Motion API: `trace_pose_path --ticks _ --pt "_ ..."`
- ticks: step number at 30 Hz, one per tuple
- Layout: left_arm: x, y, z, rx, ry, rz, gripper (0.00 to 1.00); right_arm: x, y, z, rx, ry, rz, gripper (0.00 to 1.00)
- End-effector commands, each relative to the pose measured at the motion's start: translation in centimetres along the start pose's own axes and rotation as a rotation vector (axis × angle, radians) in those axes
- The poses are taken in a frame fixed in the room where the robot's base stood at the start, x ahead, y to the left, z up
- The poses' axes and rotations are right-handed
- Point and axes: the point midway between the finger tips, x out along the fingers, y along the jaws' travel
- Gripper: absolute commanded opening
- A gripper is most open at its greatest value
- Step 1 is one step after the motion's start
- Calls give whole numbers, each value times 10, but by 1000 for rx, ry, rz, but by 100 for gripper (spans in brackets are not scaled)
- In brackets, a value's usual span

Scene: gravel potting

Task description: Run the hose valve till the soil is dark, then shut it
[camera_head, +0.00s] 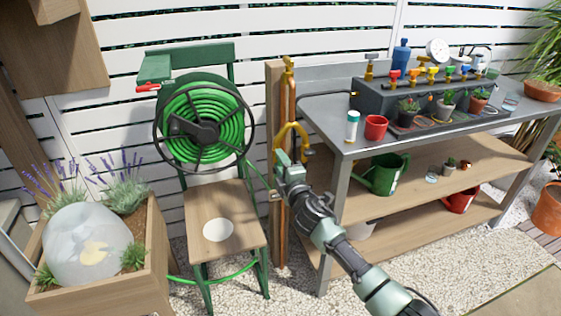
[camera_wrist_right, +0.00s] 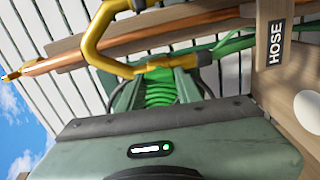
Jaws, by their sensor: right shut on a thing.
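A copper pipe with yellow valve fittings (camera_head: 290,128) runs up the wooden post between the hose reel and the bench. In the right wrist view the bent yellow fitting (camera_wrist_right: 92,42) is close above my gripper body, beside a "HOSE" label (camera_wrist_right: 276,43). The green hose (camera_head: 205,117) is coiled on its reel. Brown soil (camera_head: 116,236) shows in the wooden planter at left; I see no water flowing. My left gripper is not in view.
A whitish dome (camera_head: 84,245) and lavender fill the planter (camera_head: 150,262). A green chair-like stand (camera_head: 232,200) carries the reel. The grey-topped bench (camera_head: 322,110) holds a manifold with coloured valves (camera_head: 370,92), pots and a red cup (camera_head: 376,127). Gravel covers the floor.

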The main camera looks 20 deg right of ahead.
Motion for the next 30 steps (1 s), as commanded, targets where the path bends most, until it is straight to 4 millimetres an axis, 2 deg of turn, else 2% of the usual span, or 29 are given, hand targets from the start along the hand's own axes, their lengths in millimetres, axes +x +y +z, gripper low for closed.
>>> trace_pose_path --ticks 7,22,23,24,25,30 --pt "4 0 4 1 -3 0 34 0 -2 0 -74 0 -3 0" --pt "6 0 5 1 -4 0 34 0 -2 0 -92 0 -3 0" --pt "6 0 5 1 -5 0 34 0 -2 0 -92 0 -3 40" --pt "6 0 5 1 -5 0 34 0 -2 0 -92 0 -3 51" --pt "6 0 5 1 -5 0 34 0 -2 0 -92 0 -2 56" --pt "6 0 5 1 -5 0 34 0 -1 0 -90 0 -1 56"
